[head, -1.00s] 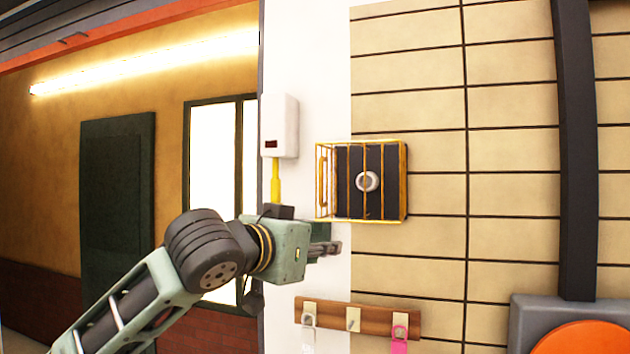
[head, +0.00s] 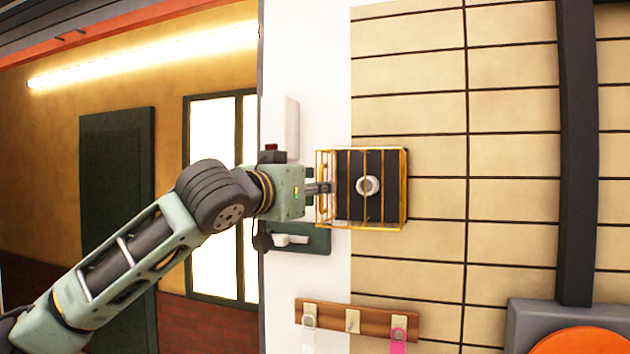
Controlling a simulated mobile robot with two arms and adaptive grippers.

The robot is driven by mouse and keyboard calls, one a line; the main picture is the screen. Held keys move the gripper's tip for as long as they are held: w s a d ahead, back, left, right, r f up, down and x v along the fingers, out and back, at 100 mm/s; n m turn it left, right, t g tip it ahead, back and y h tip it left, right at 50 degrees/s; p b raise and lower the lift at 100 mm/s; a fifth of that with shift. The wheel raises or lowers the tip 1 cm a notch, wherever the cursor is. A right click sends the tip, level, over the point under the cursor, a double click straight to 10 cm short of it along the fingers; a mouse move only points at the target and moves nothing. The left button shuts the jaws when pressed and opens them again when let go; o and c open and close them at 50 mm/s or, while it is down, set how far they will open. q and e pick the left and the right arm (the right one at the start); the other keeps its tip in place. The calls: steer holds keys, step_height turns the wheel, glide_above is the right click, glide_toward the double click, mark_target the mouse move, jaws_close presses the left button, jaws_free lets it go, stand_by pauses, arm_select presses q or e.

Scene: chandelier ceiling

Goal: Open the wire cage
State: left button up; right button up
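The wire cage (head: 383,228) is a yellow wire box on the wall, and its barred front looks closed. Behind the bars are a dark panel and a round pale knob (head: 368,186). My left gripper (head: 322,188) comes in from the left, with its fingertips at the cage's left edge, where the door handle is. The fingers overlap the handle, so I cannot tell whether they are closed on it or only beside it. My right gripper is not in view.
A white box (head: 292,118) hangs on the wall, partly behind my gripper. A pale lever on a dark green plate (head: 318,240) sits below my gripper. A wooden hook rail (head: 375,322) with tags is lower down. The tiled wall right of the cage is clear.

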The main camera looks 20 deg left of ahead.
arm_select(q)
jaws_close()
stand_by(0.7)
